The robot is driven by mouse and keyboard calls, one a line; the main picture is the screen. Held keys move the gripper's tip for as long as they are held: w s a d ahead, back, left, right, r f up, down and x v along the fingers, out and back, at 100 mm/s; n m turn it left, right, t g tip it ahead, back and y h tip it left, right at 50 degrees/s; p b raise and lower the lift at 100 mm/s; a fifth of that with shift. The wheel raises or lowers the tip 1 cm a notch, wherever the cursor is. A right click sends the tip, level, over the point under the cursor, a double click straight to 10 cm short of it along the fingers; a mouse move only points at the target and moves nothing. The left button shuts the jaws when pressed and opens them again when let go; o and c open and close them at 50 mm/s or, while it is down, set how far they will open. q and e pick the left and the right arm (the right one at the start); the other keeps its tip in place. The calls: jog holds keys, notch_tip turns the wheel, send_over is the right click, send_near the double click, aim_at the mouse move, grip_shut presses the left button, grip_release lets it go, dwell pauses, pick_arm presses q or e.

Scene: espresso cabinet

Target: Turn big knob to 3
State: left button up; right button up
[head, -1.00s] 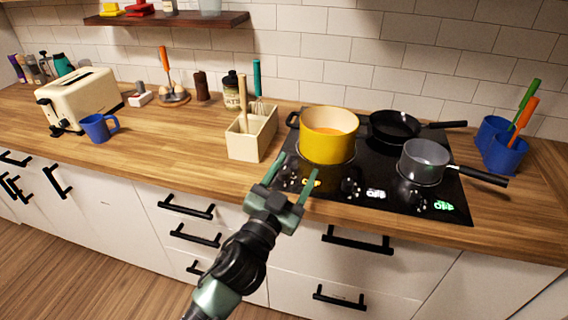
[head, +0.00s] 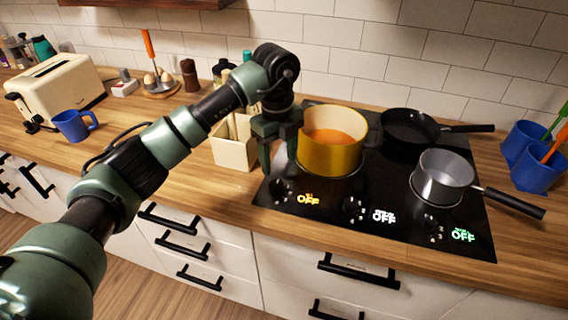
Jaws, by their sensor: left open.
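The black cooktop (head: 385,165) has three dark knobs along its front edge: a left one (head: 280,189), a middle one (head: 356,208) and a right one (head: 432,229). Beside them, glowing yellow, white and green displays each read OFF. I cannot tell from their size which knob is the big one. My left gripper (head: 278,165) points down, open and empty, at the cooktop's left side, just behind and above the left knob. It appears apart from the knob. My right gripper is not in view.
A yellow pot (head: 331,157) with orange contents stands close to the right of my left gripper. A grey saucepan (head: 441,180) and a black pan (head: 408,131) stand farther right. A cream utensil box (head: 232,155) is close on the left. The front counter strip is clear.

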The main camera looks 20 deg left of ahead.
aim_at(277, 184)
pick_arm(q)
jog(key=shift+s+a, duration=0.1)
jog(key=shift+a, duration=0.2)
jog(key=shift+s+f+p, duration=0.5)
jog(key=shift+s+f, duration=0.25)
jog(key=shift+s, duration=0.1)
notch_tip(277, 184, down, 3)
jog(key=shift+d+r+p, duration=0.1)
jog(key=shift+r+p, duration=0.05)
jog(key=shift+p, duration=0.15)
jog(key=shift+w+f, duration=0.15)
jog(key=shift+f, duration=0.4)
jog(key=shift+w+f, duration=0.15)
jog(key=shift+f, duration=0.35)
jog(key=shift+s+f, duration=0.1)
jog(key=shift+f, duration=0.1)
grip_shut()
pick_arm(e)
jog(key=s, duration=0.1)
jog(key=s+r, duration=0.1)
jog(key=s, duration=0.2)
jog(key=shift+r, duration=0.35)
